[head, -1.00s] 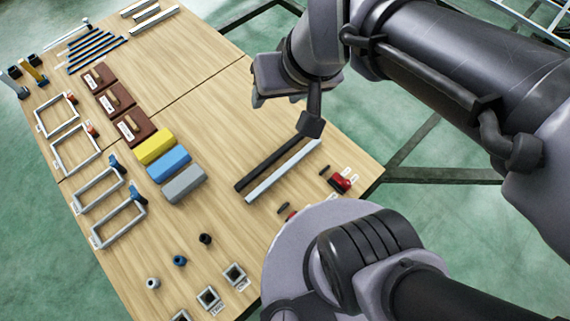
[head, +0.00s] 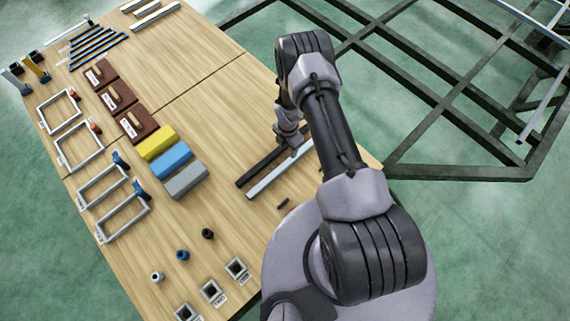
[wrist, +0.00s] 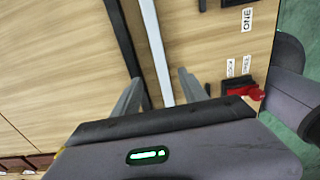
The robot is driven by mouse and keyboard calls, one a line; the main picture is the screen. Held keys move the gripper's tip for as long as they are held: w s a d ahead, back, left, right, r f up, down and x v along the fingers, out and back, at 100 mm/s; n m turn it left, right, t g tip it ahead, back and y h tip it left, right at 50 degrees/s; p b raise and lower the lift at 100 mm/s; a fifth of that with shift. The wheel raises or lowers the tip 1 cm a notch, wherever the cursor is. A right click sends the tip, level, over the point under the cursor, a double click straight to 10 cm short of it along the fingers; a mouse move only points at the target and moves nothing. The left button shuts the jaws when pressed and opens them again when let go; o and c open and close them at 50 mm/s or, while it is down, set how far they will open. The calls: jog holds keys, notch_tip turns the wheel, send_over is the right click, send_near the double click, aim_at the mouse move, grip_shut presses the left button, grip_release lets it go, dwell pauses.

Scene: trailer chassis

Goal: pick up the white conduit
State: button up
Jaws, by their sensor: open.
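The white conduit (head: 268,181) is a long pale bar lying on the wooden table, alongside a black conduit (head: 248,176). In the wrist view, the white conduit (wrist: 155,45) runs between my two fingers, and the black conduit (wrist: 122,35) lies just left of it, next to the left finger. My gripper (wrist: 160,76) is open and empty, with its fingers on either side of the white conduit's line. In the head view, my gripper (head: 289,140) is over the far part of the conduits and partly hidden by my arm. The height gap to the table is hard to judge.
Yellow (head: 158,142), blue (head: 171,159) and grey (head: 186,180) blocks stand left of the conduits. A red object (wrist: 246,91) and label cards, one reading ONE (wrist: 246,20), lie to the right in the wrist view. A dark metal frame (head: 440,170) stands beyond the table.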

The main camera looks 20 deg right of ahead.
aim_at(287, 163)
notch_tip(287, 163, down, 14)
jog(key=b, duration=0.5)
jog(key=shift+a+r+b, duration=0.15)
jog(key=shift+r+b, duration=0.05)
jog(key=shift+b, duration=0.1)
jog(key=shift+r, duration=0.15)
jog(key=shift+c, duration=0.6)
grip_shut()
